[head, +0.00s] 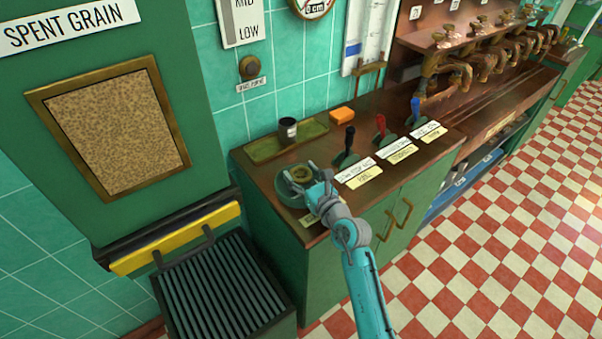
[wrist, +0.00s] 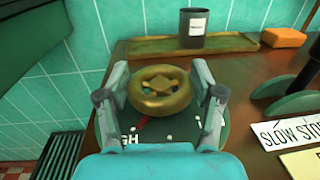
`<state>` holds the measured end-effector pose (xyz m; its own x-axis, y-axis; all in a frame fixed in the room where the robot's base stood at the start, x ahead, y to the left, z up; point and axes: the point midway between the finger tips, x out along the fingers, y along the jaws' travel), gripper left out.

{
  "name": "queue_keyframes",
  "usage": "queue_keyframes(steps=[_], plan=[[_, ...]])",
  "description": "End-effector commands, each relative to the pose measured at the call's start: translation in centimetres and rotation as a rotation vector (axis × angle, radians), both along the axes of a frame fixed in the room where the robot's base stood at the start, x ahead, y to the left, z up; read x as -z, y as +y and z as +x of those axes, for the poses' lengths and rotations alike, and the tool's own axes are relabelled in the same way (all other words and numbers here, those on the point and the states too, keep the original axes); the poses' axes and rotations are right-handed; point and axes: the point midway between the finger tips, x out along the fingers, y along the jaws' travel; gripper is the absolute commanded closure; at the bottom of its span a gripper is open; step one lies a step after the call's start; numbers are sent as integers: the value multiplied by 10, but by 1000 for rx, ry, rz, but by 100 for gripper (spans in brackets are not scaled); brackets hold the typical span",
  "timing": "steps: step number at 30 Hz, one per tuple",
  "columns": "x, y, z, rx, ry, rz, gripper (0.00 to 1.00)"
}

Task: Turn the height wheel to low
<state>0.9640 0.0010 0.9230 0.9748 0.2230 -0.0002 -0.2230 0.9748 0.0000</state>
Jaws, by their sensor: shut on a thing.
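The height wheel is a brass handwheel (wrist: 160,90) on a round dark green base (wrist: 178,128) with white lettering, partly covered; "GH" shows at the left. The wheel (head: 300,174) also shows in the head view, at the counter's near left corner. My gripper (wrist: 160,97) has one finger on each side of the wheel and is shut on it. In the head view my gripper (head: 305,180) reaches it from the front right. A wall gauge (head: 240,20) has the word LOW near its bottom; its upper part is cut off.
Black, red and blue levers (head: 380,128) stand right of the wheel, with labels in front. A dark cup (head: 288,130) stands on a green tray (head: 265,151) behind it, near an orange block (head: 342,116). A grated bin (head: 220,290) stands left of the counter.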

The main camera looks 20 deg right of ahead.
Motion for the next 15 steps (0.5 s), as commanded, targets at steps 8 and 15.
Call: queue_keyframes(steps=[8,15], plan=[[0,-2,1,-115,-1,1,68],[-1,-3,1,-248,-2,1,68]])
